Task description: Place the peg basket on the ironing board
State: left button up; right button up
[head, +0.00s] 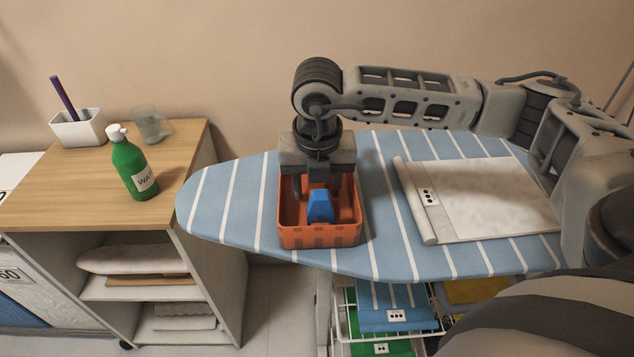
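The orange peg basket (320,236) sits on the left part of the blue, white-striped ironing board (237,205). It looks upright and holds a blue item (320,207). My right gripper (318,190) reaches over from the right and points down into the basket from its back side. Its fingertips are low within the basket's outline, partly lost in shadow and behind the blue item. I cannot tell whether they are shut on the basket or apart from it. My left gripper is not in view.
A wooden-topped shelf unit (90,195) at left holds a green bottle (133,165), a clear cup (150,124) and a white pot (78,129). A wire rack (343,324) with folded laundry stands under the board.

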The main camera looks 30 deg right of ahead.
jog(key=shift+r, duration=0.2)
notch_tip(320, 180, up, 12)
jog(key=s, duration=0.1)
jog(key=shift+s+a, duration=0.15)
jog(key=shift+a, duration=0.25)
jog(key=shift+f, duration=0.1)
dwell(0.3)
